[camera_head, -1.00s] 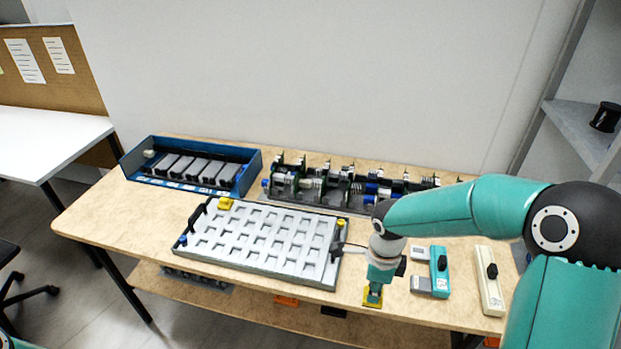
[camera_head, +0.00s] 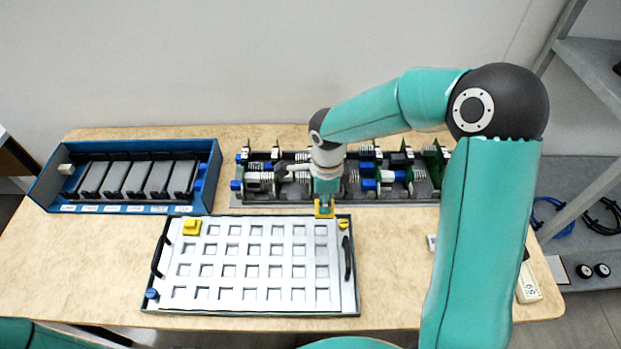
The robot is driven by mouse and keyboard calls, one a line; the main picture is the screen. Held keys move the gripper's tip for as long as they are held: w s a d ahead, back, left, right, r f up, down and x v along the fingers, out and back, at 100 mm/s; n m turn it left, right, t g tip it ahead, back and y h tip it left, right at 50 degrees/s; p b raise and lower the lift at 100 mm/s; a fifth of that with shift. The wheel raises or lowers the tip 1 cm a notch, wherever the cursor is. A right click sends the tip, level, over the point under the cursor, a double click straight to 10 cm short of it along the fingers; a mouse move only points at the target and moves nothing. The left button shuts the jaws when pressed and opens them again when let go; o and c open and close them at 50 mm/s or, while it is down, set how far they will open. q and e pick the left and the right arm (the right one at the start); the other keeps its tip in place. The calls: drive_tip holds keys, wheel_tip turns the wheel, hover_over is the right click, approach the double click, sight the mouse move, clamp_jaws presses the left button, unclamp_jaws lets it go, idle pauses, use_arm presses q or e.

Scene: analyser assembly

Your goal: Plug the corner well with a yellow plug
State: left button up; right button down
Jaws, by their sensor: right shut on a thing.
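My right gripper (camera_head: 325,203) is shut on a yellow plug (camera_head: 325,213) and points down at the back right corner of the light grey well tray (camera_head: 267,309). The plug shows at the tray's back edge, above the rightmost column of square wells. I cannot tell whether it touches the tray. Another yellow plug (camera_head: 191,228) sits at the tray's back left corner well. The other wells in view look empty. My left gripper is out of view.
A blue box (camera_head: 35,194) with grey modules stands at the back left. A rack of mechanical parts (camera_head: 275,199) stands right behind the tray, close to my right gripper. The tray has dark handles, a blue knob (camera_head: 152,293) and a yellow knob (camera_head: 343,224). The table's left is clear.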

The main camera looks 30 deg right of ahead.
drive_tip(key=shift+w+a, duration=0.1)
drive_tip(key=shift+w, duration=0.2)
drive_tip(key=shift+w+a, duration=0.1)
drive_tip(key=shift+w, duration=0.1)
drive_tip(key=shift+f, duration=0.2)
drive_tip(key=shift+s+f, duration=0.1)
drive_tip(key=shift+f, duration=0.55)
drive_tip(key=shift+f+b, duration=1)
drive_tip(key=shift+f, duration=2.05)
drive_tip(key=shift+f+b, duration=0.9)
drive_tip(key=shift+b, duration=0.6)
drive_tip(key=shift+s+b, duration=0.1)
drive_tip(key=shift+b, duration=0.5)
